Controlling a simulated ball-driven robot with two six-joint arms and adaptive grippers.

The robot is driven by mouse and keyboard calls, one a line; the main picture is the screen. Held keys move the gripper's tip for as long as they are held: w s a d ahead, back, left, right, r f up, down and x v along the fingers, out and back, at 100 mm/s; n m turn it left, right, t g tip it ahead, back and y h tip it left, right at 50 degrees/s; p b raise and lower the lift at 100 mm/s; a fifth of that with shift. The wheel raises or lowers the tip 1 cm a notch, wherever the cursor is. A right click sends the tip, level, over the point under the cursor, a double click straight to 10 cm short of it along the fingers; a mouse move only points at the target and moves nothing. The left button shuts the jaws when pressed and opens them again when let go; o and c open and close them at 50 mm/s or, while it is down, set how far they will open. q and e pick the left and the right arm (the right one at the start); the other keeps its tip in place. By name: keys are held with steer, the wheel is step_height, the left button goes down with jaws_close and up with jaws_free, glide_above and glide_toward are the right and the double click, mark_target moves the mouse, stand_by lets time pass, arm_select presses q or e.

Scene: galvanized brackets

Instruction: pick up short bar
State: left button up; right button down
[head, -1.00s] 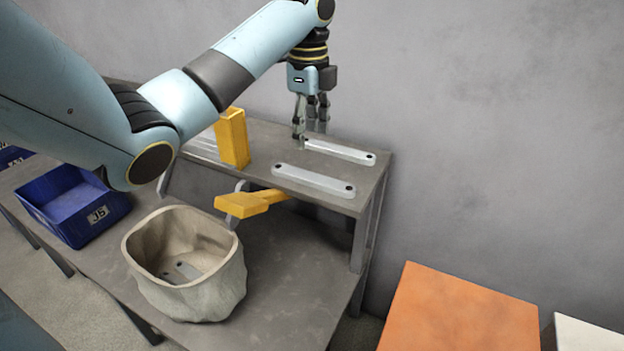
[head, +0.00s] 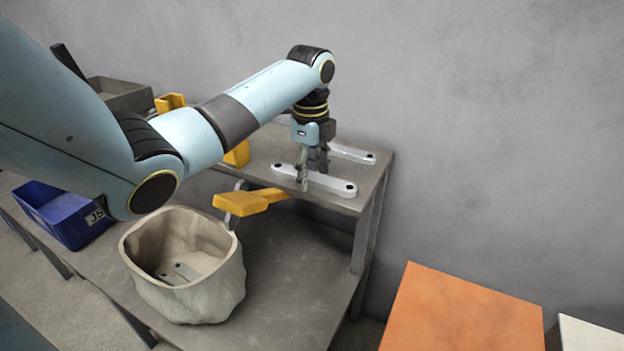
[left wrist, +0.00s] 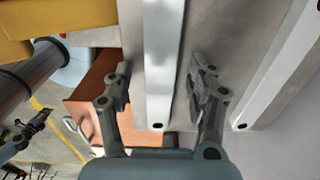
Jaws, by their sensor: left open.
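Two pale metal bars with dark holes at their ends lie side by side on the raised grey shelf (head: 262,150). The near bar (head: 335,186) lies by the shelf's front edge; the far bar (head: 355,153) is partly hidden by my left gripper. I cannot tell which is shorter. My left gripper (head: 312,174) points down over the near bar, open and empty. In the left wrist view its fingers stand apart on either side of one bar (left wrist: 162,50), with the other bar (left wrist: 284,70) to the right. Contact with the shelf is unclear.
A beige sack-like container (head: 190,290) with metal pieces inside stands on the lower table (head: 285,260). A yellow piece (head: 245,202) sticks out below the shelf's front edge. A blue bin (head: 62,215) is at left, an orange box (head: 460,310) at lower right.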

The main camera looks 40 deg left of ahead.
arm_select(q)
steer(key=shift+c, duration=0.4)
jaws_close()
steer(key=shift+r, duration=0.15)
